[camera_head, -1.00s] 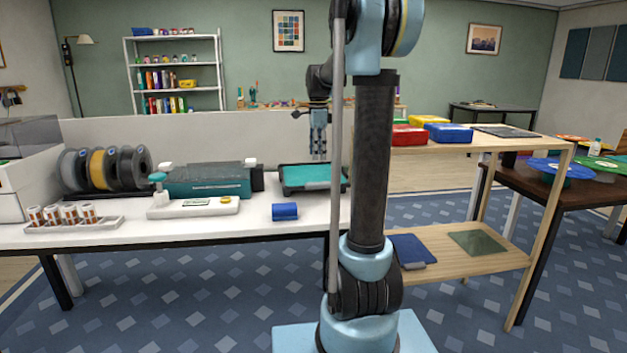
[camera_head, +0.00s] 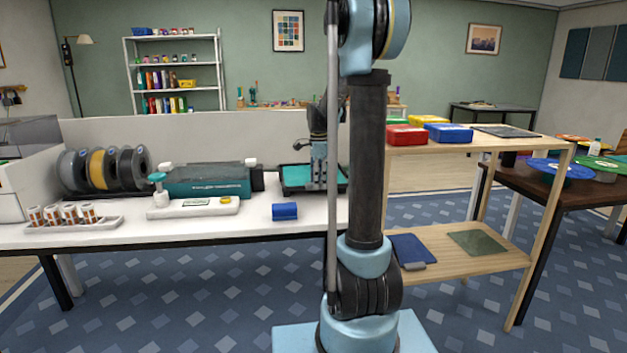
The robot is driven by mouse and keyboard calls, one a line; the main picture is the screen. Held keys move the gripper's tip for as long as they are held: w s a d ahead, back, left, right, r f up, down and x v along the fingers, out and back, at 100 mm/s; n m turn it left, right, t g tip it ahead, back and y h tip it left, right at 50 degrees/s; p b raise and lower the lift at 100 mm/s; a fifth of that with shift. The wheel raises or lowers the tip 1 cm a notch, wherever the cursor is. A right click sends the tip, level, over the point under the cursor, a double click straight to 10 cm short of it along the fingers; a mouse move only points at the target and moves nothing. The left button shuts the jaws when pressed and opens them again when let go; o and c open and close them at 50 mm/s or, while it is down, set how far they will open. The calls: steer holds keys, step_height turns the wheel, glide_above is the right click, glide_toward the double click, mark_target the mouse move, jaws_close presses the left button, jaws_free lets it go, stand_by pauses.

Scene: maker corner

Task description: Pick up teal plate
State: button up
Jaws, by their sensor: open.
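The teal plate (camera_head: 297,173) lies flat in a dark-rimmed tray (camera_head: 287,188) at the right end of the white bench. The arm column hides the right side of the tray. My gripper (camera_head: 319,182) is open, pointing down, with its fingers in front of the teal surface. It covers part of the plate. I cannot tell whether the fingertips touch it.
A teal and black machine (camera_head: 208,180) stands left of the tray. A white scale-like device (camera_head: 195,206) and a blue block (camera_head: 285,211) are nearer the front of the white bench (camera_head: 255,222). A wooden shelf unit (camera_head: 480,262) stands right.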

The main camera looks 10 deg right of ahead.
steer(key=shift+f, duration=0.15)
jaws_close()
stand_by(0.5)
